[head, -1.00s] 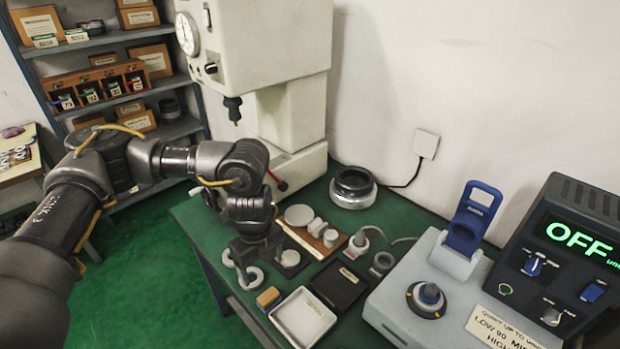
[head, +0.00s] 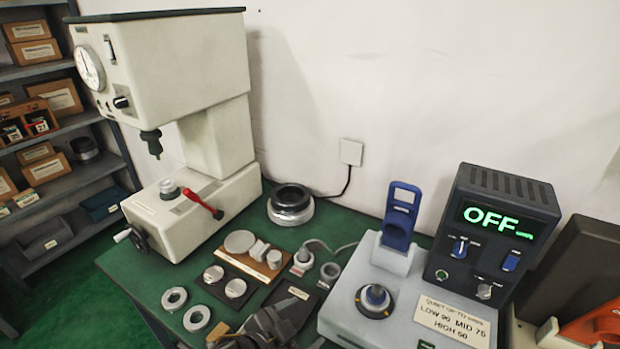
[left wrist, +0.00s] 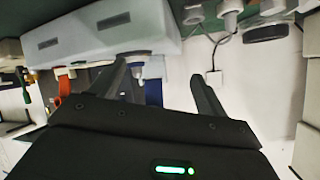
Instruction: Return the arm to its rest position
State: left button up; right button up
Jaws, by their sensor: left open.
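My left gripper (head: 268,325) is a dark shape at the bottom edge of the head view, over the near edge of the green table (head: 150,268). In the left wrist view its two black fingers (left wrist: 165,78) stand apart with nothing between them. Two pale rings (head: 174,298) lie on the table to its left. Two round discs (head: 235,288) sit on a dark plate just behind it. The gripper and arm partly hide the trays at the front. My right gripper does not show.
A cream press-like machine (head: 185,60) with a red-handled lever stands at the back left. A grey unit (head: 340,312) with a blue clamp and an OFF display (head: 497,217) stands at right. A large dark ring (head: 290,203) lies at the back. Shelves (head: 75,178) are far left.

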pick_arm(q)
jog(key=s+a+f+n+g+y, duration=0.4)
jog(key=s+a+f, duration=0.4)
jog(key=a, duration=0.4)
jog(key=s+a+f+n+g+y, duration=0.2)
jog(key=s+a+f+n+y, duration=0.2)
jog(key=s+a+f+n, duration=0.45)
notch_tip(320, 180, down, 23)
jog(key=s+a+m+g, duration=0.1)
jog(key=s+a+m, duration=0.1)
jog(key=s+a+f+g, duration=0.1)
jog(key=s+a+f, duration=0.2)
jog(key=s+f, duration=1.3)
jog(key=shift+s, duration=0.5)
